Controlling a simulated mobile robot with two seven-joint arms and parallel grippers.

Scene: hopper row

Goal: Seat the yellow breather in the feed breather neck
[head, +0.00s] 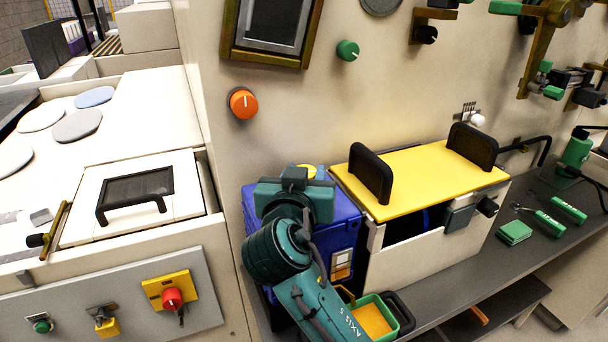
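A bit of a round yellow thing (307,170) shows behind my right gripper, at the top of a blue box-shaped unit (341,217). It may be the yellow breather, but most of it is hidden. I cannot make out the breather neck. My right gripper (294,178) is over the top of the blue unit, with its teal arm coming up from the bottom of the head view. The wrist covers its fingertips, so I cannot see whether it is open or holds anything. My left gripper is not in view.
Right of the blue unit stands a white bin (405,262) with a yellow lid (418,178) and two upright black handles. A green tray (370,321) with an orange inside is in front. Green cylinders (562,215) and green pads (514,232) lie on the dark shelf.

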